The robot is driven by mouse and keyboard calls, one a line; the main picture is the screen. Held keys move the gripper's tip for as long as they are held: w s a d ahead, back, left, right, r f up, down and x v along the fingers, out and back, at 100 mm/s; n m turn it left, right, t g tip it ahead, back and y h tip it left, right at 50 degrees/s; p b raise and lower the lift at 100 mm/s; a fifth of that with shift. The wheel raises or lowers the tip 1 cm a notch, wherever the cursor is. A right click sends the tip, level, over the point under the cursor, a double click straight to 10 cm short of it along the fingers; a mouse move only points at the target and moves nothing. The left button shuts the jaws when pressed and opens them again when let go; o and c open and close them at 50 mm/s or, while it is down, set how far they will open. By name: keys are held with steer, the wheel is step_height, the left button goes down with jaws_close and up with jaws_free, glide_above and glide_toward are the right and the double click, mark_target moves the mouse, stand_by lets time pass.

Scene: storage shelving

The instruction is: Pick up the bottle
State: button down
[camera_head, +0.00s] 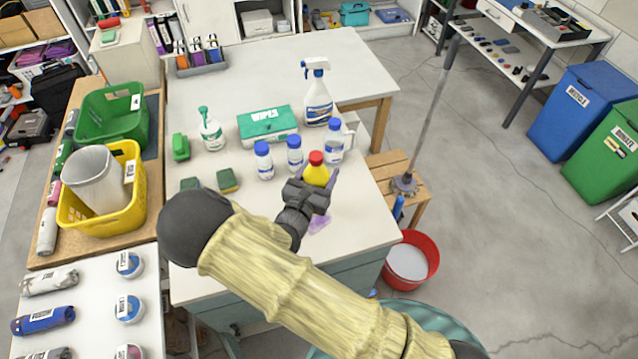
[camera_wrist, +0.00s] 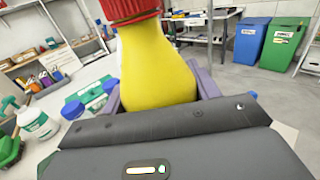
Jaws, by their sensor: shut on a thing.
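A yellow bottle (camera_head: 316,175) with a red cap is at the right part of the white table in the head view. It fills the middle of the wrist view (camera_wrist: 155,75), upright or nearly so, with its cap cut off at the top edge. My gripper (camera_head: 325,192) is shut on the bottle, with a purple finger on each side of it. The bottle's lower part is hidden behind my gripper. I cannot tell whether its base touches the table.
Several white bottles with blue caps (camera_head: 295,155) stand just behind and left. A green wipes box (camera_head: 267,125), spray bottles (camera_head: 319,95) and sponges (camera_head: 228,181) share the table (camera_head: 230,260). A mop handle (camera_head: 432,115) and red bucket (camera_head: 410,258) are to the right.

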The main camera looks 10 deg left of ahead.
mark_target(319, 164)
steer(key=shift+r, duration=1.65)
